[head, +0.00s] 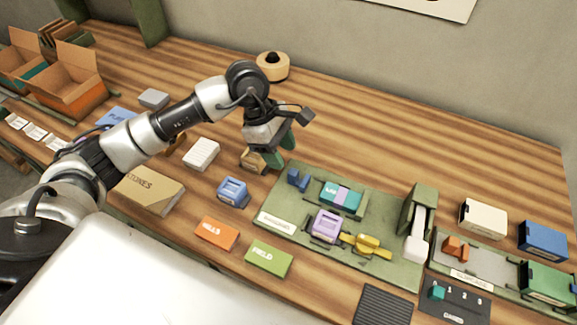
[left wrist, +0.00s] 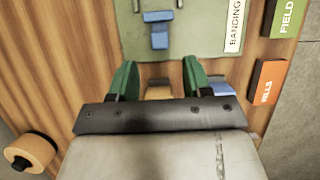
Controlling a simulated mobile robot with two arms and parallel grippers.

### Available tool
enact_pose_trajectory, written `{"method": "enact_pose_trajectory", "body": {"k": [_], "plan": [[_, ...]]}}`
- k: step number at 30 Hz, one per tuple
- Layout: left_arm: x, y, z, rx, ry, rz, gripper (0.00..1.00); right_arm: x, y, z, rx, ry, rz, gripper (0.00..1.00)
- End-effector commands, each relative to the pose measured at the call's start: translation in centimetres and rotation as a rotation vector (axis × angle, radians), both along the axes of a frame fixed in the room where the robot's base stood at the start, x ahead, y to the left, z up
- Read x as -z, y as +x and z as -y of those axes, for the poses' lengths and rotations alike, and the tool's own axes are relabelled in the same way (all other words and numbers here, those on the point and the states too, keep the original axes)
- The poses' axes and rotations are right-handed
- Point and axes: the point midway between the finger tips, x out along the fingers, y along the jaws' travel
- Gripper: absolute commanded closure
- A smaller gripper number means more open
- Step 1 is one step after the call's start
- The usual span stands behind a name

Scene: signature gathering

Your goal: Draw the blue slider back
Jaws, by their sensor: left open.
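The blue slider (head: 298,180) sits at the left end of the green banding board (head: 377,273). In the left wrist view the blue slider (left wrist: 159,30) is ahead of the fingers, on the green board (left wrist: 200,30). My left gripper (head: 281,152) has green fingers and is open. In the head view it is just behind and left of the slider, apart from it. The fingers also show in the left wrist view (left wrist: 161,80), spread apart, with nothing seen held. My right gripper is not in view.
The board also carries a teal-and-purple block (head: 341,197), a lilac block (head: 325,225), a yellow piece (head: 366,246) and a white-ended lever (head: 417,245). A tan block (head: 251,160) is beside my gripper; a blue block (head: 233,191) is near the board's left edge.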

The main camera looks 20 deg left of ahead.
Motion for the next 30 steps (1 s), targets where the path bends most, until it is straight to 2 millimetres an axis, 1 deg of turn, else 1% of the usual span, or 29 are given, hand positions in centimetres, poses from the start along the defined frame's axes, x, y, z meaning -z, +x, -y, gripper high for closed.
{"method": "enact_pose_trajectory", "body": {"k": [1,4,9,13,26,28,30], "plan": [[-0.8,0.1,-0.5,-0.002,0.001,0.005,0.51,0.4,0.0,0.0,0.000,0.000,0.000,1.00],[-2.3,0.1,-1.1,-0.002,0.001,0.005,0.51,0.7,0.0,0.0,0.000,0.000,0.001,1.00],[-3.9,0.1,-1.8,-0.001,0.000,0.001,0.51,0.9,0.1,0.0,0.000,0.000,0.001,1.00],[-4.3,0.0,-1.9,-0.002,0.001,-0.001,0.51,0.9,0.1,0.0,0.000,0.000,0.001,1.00],[-4.3,0.0,-1.9,-0.001,0.000,0.000,0.51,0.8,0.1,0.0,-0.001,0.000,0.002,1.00],[-4.8,0.0,-1.9,-0.001,0.000,0.000,0.51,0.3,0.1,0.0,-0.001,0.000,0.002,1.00],[-6.0,0.0,-1.9,-0.001,0.000,0.000,0.51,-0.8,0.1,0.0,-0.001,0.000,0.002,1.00]]}}
